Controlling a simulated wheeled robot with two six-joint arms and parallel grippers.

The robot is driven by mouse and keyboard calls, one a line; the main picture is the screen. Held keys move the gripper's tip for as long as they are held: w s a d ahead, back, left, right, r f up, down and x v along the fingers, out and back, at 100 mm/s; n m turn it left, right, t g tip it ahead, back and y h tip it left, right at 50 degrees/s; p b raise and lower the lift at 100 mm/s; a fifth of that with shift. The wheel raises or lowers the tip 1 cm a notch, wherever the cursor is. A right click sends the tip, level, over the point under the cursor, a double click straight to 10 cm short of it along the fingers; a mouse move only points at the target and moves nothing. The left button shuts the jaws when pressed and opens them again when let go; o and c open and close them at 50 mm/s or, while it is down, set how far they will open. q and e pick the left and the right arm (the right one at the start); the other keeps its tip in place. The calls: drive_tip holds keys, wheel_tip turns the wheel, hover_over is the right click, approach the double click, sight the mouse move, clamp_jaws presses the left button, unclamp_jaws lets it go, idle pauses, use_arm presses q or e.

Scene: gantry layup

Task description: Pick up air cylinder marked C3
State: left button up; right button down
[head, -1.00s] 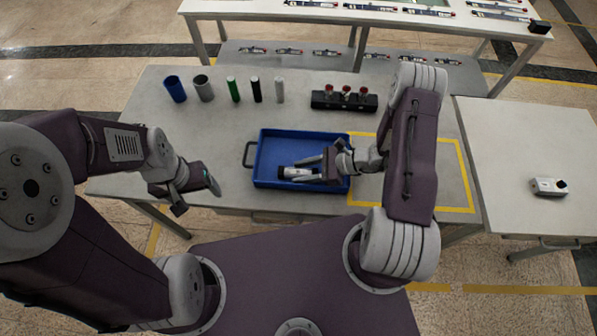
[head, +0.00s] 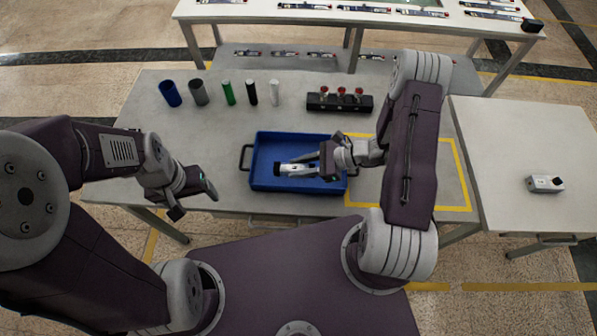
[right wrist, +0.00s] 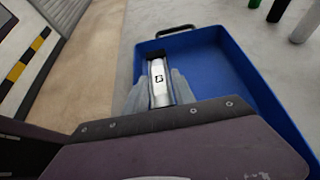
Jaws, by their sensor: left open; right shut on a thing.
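A silver air cylinder (head: 293,169) with a dark end lies in or just above the blue tray. In the right wrist view the cylinder (right wrist: 158,82) carries a white label with a dark mark, which I cannot read clearly. My right gripper (head: 305,166) is shut on the cylinder; its pale fingers (right wrist: 158,93) stand on both sides of it. I cannot tell whether the cylinder still touches the tray floor. My left gripper (head: 196,203) is open and empty, left of the tray and near the table's front edge.
The blue tray (head: 262,186) has dark handles at its ends. Several upright cylinders, among them a blue one (head: 170,93) and a green one (head: 228,92), stand behind it. A black block with red-topped parts (head: 340,103) stands at the back. A yellow-taped area (head: 420,208) lies right of the tray.

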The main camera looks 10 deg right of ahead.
drive_tip(key=w+d+r, duration=0.5)
drive_tip(key=d+r, duration=0.2)
drive_tip(key=d, duration=0.3)
drive_tip(key=shift+d+b, duration=0.3)
drive_tip(key=shift+b, duration=0.05)
